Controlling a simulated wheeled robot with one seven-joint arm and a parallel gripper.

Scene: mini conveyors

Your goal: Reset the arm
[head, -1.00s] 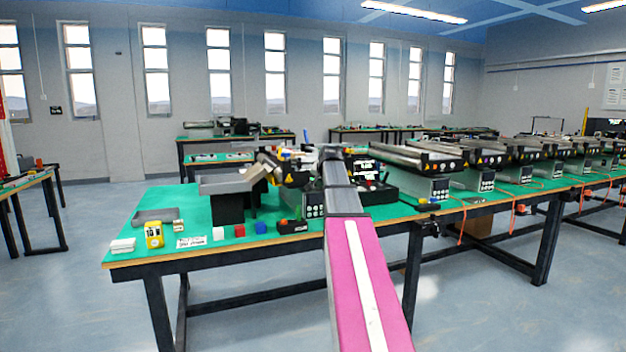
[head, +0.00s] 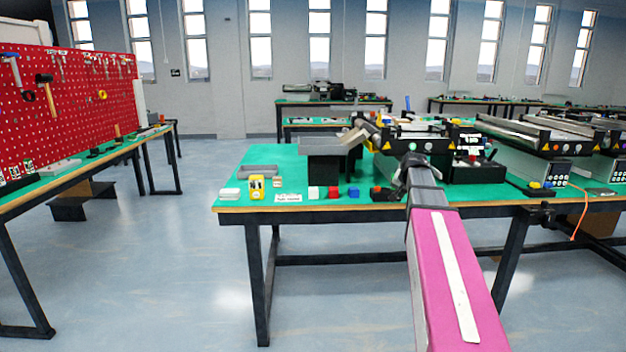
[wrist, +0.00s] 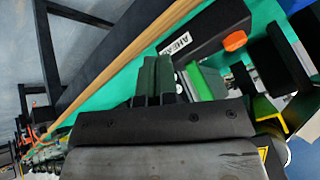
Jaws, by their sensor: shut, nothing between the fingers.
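My gripper (wrist: 157,80) shows in the wrist view with its two dark fingers together and nothing between them. It is over the front edge of the green-topped table (head: 232,190), seen at a tilt. In the head view my pink and grey arm reaches forward over that table's front edge, and its end is hard to make out against the machines. In the wrist view a black box with an orange button (wrist: 235,40) and a white label lies just beyond the fingers.
The table holds a yellow item (head: 256,188), a red cube (head: 333,192), a blue cube (head: 354,192), a grey tray stand (head: 325,150) and conveyors (head: 520,135). A red pegboard (head: 75,95) stands over a bench at left. The floor between bench and table is clear.

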